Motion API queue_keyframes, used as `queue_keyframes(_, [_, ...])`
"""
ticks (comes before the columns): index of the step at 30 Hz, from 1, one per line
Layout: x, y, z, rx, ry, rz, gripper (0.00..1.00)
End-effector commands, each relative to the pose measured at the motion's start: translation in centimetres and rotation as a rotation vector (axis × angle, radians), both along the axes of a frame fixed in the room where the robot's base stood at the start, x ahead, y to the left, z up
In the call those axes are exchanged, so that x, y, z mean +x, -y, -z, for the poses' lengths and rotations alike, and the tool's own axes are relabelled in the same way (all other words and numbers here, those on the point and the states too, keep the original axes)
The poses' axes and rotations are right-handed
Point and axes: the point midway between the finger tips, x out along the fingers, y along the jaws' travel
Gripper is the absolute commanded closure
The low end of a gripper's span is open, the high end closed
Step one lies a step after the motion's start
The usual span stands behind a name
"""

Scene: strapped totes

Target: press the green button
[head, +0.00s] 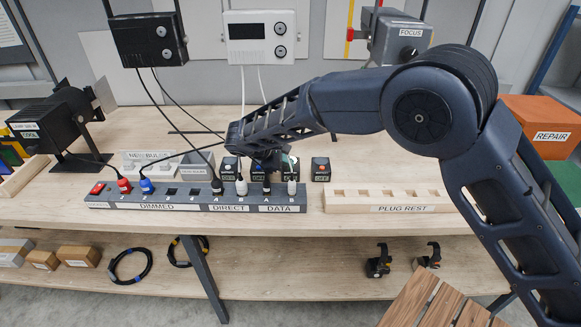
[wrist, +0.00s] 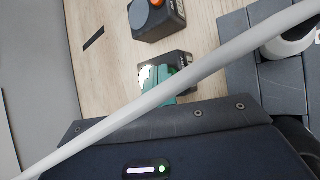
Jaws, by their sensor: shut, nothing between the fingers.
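My gripper (head: 269,160) is over the row of small dark button boxes behind the grey socket strip, pointing down, shut and empty. In the head view the arm and small size hide its fingertips.
A grey socket strip (head: 148,206) with several plugs lies in front of the boxes. A white cable (wrist: 180,85) crosses close to the wrist camera. A wooden plug rest (head: 388,199) is to the right.

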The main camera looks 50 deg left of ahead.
Motion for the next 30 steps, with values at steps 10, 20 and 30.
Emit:
queue_keyframes(10, [0.0, 0.0, -0.8, 0.001, -0.001, -0.001, 1.0])
queue_keyframes(20, [0.0, 0.0, -1.5, 0.001, -0.001, 0.0, 1.0])
queue_keyframes(30, [0.0, 0.0, -4.2, 0.002, 0.0, 0.001, 1.0])
